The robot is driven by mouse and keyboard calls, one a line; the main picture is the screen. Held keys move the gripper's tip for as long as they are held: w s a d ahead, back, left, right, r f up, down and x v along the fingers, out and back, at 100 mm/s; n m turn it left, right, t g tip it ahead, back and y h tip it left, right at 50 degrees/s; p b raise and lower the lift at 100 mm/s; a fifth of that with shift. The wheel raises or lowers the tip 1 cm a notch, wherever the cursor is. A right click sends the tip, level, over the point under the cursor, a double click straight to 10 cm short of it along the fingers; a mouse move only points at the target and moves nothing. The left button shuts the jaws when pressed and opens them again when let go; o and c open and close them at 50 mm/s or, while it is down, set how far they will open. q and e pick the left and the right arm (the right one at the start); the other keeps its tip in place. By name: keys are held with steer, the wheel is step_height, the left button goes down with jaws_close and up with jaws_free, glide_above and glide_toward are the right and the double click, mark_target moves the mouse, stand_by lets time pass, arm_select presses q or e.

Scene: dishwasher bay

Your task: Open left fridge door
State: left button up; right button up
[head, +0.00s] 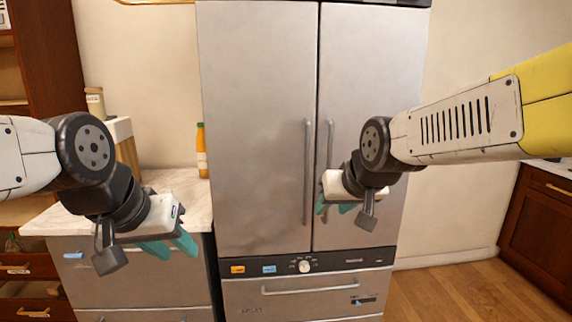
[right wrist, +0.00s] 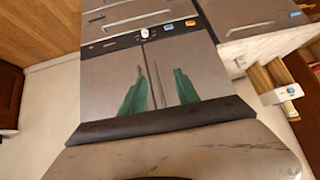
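The fridge's left door (head: 255,120) is a closed steel panel with a long vertical handle (head: 308,175) near its right edge. The right door (head: 365,90) is also closed; its handle (head: 331,145) is partly hidden by my right gripper. My right gripper (head: 333,207) is open in front of the right door, beside the left door's handle, holding nothing. In the right wrist view, its teal fingers (right wrist: 160,92) are apart, with the left door's handle (right wrist: 159,85) showing between them. My left gripper (head: 170,248) is open and empty in front of the counter.
Below the doors are a control panel (head: 305,265) and a drawer (head: 300,295). A marble counter (head: 185,182) with an orange bottle (head: 202,150) stands left of the fridge. Brown cabinets (head: 545,225) stand at the right. Wooden floor (head: 440,290) shows clear at right.

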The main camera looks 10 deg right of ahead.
steer(key=w+d+t, duration=0.2)
steer(key=w+t, duration=0.2)
steer(key=w, duration=1.2)
steer(key=n+t+y, duration=0.2)
steer(key=t, duration=0.3)
glide_toward(308, 166)
steer(key=w, duration=0.5)
steer(key=w+a, duration=0.1)
steer(key=w, duration=0.2)
steer(key=w+a, duration=0.1)
steer(key=w, duration=0.1)
steer(key=shift+w+a+f, duration=0.1)
steer(key=shift+w, duration=0.25)
jaws_close()
